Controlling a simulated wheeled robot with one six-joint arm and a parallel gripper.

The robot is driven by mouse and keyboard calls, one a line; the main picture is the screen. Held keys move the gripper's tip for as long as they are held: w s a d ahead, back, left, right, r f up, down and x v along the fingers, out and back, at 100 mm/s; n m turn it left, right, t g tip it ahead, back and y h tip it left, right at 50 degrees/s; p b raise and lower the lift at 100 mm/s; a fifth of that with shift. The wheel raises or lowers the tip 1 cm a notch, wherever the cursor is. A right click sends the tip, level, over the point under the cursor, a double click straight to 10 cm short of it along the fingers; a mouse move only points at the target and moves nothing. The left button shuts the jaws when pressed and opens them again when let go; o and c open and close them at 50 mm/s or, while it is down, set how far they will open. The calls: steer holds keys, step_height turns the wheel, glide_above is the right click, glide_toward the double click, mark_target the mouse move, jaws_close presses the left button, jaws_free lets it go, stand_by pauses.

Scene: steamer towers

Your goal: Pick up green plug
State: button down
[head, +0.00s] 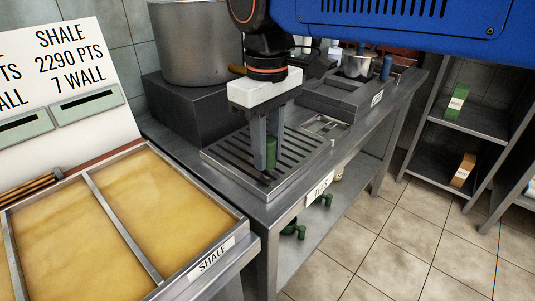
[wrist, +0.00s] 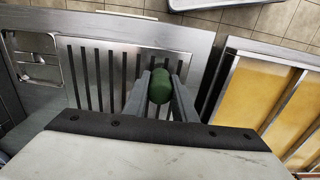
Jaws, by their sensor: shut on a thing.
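The green plug (wrist: 160,86) is between the two fingers of my gripper (wrist: 160,97) in the wrist view. The fingers are shut on it from both sides. In the head view my gripper (head: 265,155) points down over the slotted metal drain tray (head: 222,158), and a small part of the green plug (head: 271,152) shows by the fingertips. I cannot tell whether the plug touches the tray.
A large metal pot (head: 197,45) stands on a dark block behind the tray. Yellow-filled trays labelled SHALE (head: 160,205) are at the left. Green fittings (head: 327,200) lie on the lower shelf. Shelves (head: 470,118) stand at the right.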

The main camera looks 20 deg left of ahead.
steer(key=shift+r, duration=0.95)
steer(key=shift+r, duration=2.35)
